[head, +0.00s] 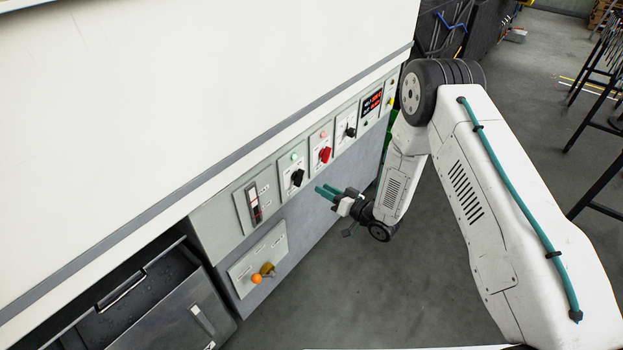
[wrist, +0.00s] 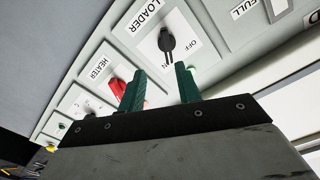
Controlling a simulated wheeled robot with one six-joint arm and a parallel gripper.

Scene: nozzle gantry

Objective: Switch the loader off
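The loader switch is a black rotary knob (head: 297,177) on a white plate of the grey control panel, with a green lamp (head: 293,156) above it. In the wrist view the knob (wrist: 167,42) stands under the label LOADER, with the word OFF beside it; its exact setting is hard to read. My gripper (head: 327,192) has two teal fingers, held in front of the panel a little right of and below the knob. In the wrist view the fingers of my gripper (wrist: 160,86) are apart with nothing between them, and the knob is beyond their tips.
A rocker switch (head: 254,202) is to the left.

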